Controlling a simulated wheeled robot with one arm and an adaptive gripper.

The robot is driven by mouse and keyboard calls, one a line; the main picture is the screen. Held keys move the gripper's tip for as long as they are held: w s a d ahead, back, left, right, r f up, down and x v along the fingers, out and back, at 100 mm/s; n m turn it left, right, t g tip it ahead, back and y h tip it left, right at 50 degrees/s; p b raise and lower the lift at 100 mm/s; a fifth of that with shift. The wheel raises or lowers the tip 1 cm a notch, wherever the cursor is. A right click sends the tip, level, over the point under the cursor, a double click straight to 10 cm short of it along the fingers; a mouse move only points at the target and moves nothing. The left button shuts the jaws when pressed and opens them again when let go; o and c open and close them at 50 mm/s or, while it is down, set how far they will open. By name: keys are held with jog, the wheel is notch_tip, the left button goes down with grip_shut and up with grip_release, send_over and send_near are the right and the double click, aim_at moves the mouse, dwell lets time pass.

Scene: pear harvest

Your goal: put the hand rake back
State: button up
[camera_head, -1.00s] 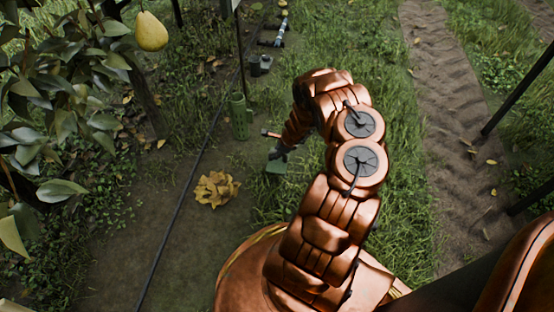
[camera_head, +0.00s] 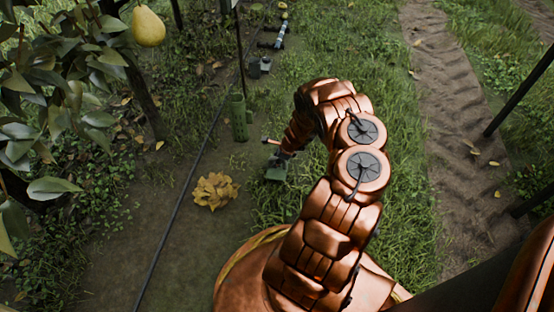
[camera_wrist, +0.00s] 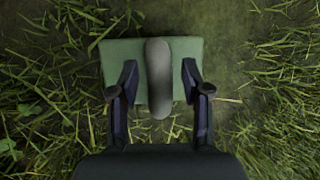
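In the wrist view, a grey, rounded, elongated piece (camera_wrist: 159,80), perhaps the hand rake's handle, stands out over a flat green block (camera_wrist: 188,48). No rake tines can be made out. My gripper (camera_wrist: 159,82) is open, with one dark finger on each side of the grey piece and a gap on both sides. In the head view, my gripper (camera_head: 284,157) is low over the grass, just above the green block (camera_head: 275,173). The grey piece is not clear there. A short orange-tipped rod (camera_head: 270,141) shows beside the gripper.
A green tube (camera_head: 239,117) stands just behind, with small grey holders (camera_head: 260,66) and a pipe-like item (camera_head: 280,38) farther back. A pear (camera_head: 148,27) hangs upper left.

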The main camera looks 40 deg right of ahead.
dwell(0.3)
jog(key=p+v, duration=0.6)
jog(key=v, duration=0.6)
jog(key=w+a+r+n+g, duration=0.1)
jog(key=a+r+n, duration=0.3)
jog(key=r, duration=0.4)
jog(key=a+r+n+g, duration=0.1)
jog(key=a+r+n, duration=0.35)
jog(key=r, duration=0.45)
jog(key=s+a+r+n+g+y, duration=0.1)
jog(key=s+a+r+n, duration=0.15)
jog(key=a+r, duration=0.4)
jog(key=s+a+r+n+g, duration=0.1)
jog(key=s+a+r+n, duration=0.15)
jog(key=a+r, duration=0.45)
jog(key=s+a+r+n+g, duration=0.1)
jog(key=s+a+r+n, duration=0.3)
jog(key=s+a, duration=0.25)
jog(key=s+a+r+n+g, duration=0.2)
jog(key=s+a+r+n, duration=0.25)
jog(key=a, duration=0.25)
jog(key=s+a+r+n+g+h, duration=0.1)
jog(key=s+n, duration=0.5)
jog(key=s, duration=0.7)
jog(key=shift+a+r+n+h, duration=0.4)
jog(key=shift+a+r+h, duration=0.2)
jog(key=shift+a+r, duration=0.2)
